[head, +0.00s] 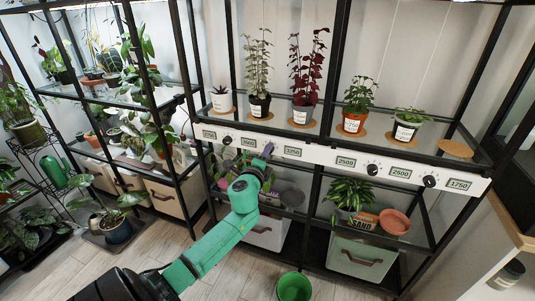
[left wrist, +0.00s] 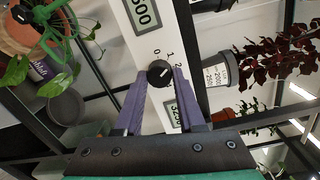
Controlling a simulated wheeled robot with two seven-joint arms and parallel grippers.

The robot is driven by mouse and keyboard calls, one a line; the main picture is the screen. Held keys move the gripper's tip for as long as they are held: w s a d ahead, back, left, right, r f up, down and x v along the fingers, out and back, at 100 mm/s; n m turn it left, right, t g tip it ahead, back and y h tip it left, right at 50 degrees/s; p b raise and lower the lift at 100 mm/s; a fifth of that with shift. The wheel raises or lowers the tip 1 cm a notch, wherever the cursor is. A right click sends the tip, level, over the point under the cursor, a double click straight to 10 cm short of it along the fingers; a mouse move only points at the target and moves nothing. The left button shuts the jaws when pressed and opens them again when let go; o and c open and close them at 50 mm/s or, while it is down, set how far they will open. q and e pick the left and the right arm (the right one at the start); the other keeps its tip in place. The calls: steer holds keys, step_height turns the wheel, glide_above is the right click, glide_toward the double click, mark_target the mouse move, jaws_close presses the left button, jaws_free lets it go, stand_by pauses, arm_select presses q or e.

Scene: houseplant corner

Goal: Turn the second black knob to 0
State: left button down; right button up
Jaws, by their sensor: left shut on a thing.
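The second black knob (left wrist: 160,73) shows in the left wrist view, on a white panel strip (head: 318,156) along the shelf edge. Small figures 0, 1 and 2 are printed beside it, and it bears a short pale pointer mark; its exact setting is too small to tell. My left gripper (head: 267,151) has its purple fingers closed on either side of this knob; in the left wrist view the fingertips (left wrist: 160,78) touch it. In the head view the gripper hides the knob. My right gripper is not in view.
Other black knobs sit on the strip: one at left (head: 227,140), two at right (head: 372,169) and (head: 430,181). A display (head: 293,152) stands just right of the gripper. Potted plants, such as the red-leaved one (head: 303,114), stand above. A green bucket (head: 294,287) is on the floor.

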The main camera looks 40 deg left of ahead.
arm_select(q)
steer(key=n+p, duration=0.2)
steer(key=n, duration=0.6)
steer(key=shift+n+h+p, duration=0.35)
steer(key=shift+n+h, duration=0.05)
stand_by(0.4)
steer(key=c, duration=0.5)
jaws_free()
steer(key=v, duration=1.4)
steer(key=shift+s+r, duration=0.15)
steer(key=shift+s, duration=0.15)
